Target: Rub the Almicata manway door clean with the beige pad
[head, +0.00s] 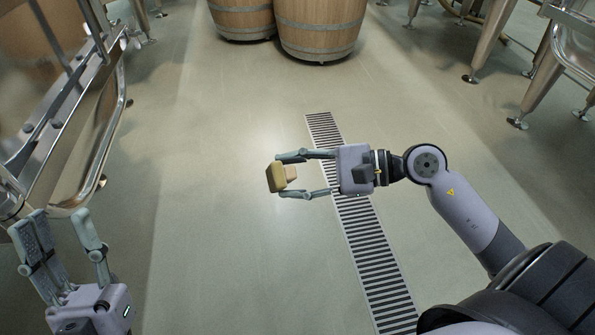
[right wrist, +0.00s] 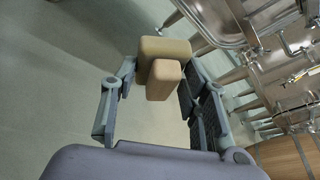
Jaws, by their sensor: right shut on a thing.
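The beige pad (head: 275,178) is a block with a smaller tan grip on its back. It shows in the right wrist view (right wrist: 165,47) between the fingers. My right gripper (head: 283,175) is shut on the pad's grip and holds it in the air above the floor, left of the drain grate. My left gripper (head: 62,217) is open and empty at the lower left, close to a steel frame. I cannot tell which surface is the Almicata manway door; no readable name shows. Steel vats (right wrist: 270,65) show at the upper right of the right wrist view.
A steel frame with a curved rail (head: 112,130) runs along the left. Wooden barrels (head: 320,25) stand at the far end. Steel legs (head: 545,85) stand at the upper right. A slotted drain grate (head: 370,250) crosses the floor, which is otherwise clear in the middle.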

